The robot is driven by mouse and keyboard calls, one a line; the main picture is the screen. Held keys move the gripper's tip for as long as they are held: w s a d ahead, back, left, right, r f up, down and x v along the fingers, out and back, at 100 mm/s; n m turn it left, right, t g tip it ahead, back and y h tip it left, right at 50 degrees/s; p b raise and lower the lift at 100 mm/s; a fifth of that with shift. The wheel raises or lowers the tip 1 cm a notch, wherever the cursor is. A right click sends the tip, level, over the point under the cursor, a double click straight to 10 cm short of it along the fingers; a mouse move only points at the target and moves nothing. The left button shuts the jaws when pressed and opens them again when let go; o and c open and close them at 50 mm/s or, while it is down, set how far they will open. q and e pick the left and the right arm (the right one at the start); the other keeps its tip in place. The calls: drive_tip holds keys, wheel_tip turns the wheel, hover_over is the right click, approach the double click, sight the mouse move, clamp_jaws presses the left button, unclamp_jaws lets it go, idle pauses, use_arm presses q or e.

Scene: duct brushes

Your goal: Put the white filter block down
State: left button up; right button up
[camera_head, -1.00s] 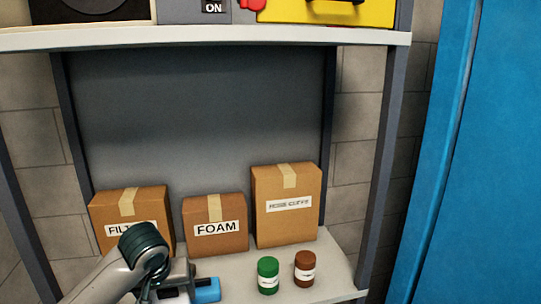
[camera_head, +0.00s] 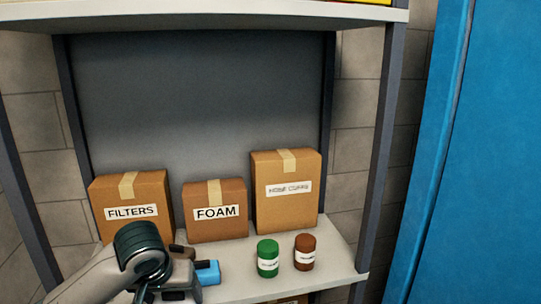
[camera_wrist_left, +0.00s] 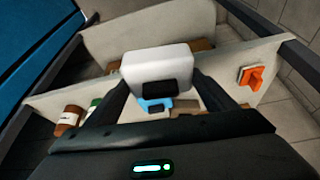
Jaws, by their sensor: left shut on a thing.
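The white filter block (camera_wrist_left: 158,65) shows in the left wrist view between the two dark fingers of my left gripper (camera_wrist_left: 160,84), which is shut on it. A black part sits in front of its lower middle. In the head view my left gripper (camera_head: 180,284) is at the lower left, over the front of the lower shelf, and the block is hidden there behind my arm or out of frame. Whether the block touches the shelf cannot be told. My right gripper is not in view.
The lower shelf (camera_head: 330,268) carries boxes marked FILTERS (camera_head: 132,203) and FOAM (camera_head: 214,213), a taller box (camera_head: 286,190), a green jar (camera_head: 267,258) and a brown jar (camera_head: 304,251). A blue item (camera_head: 207,272) lies beside my gripper. Posts flank the shelf.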

use_arm(q)
drive_tip(key=s+f+b, duration=0.1)
drive_tip(key=s+d+f+m+b, duration=0.1)
drive_tip(key=b, duration=0.1)
drive_tip(key=shift+s+d+f, duration=0.1)
drive_tip(key=shift+s+f, duration=0.05)
drive_tip(key=shift+f, duration=0.25)
drive_tip(key=shift+s+d+f, duration=0.1)
drive_tip(key=shift+s+d, duration=0.05)
drive_tip(key=shift+s, duration=0.3)
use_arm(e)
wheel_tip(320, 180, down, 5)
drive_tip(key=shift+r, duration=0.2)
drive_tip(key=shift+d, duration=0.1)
use_arm(q)
drive_tip(key=shift+f, duration=0.1)
idle(1.5)
drive_tip(key=s+f, duration=0.3)
drive_tip(key=f, duration=1)
drive_tip(key=shift+s+f, duration=0.35)
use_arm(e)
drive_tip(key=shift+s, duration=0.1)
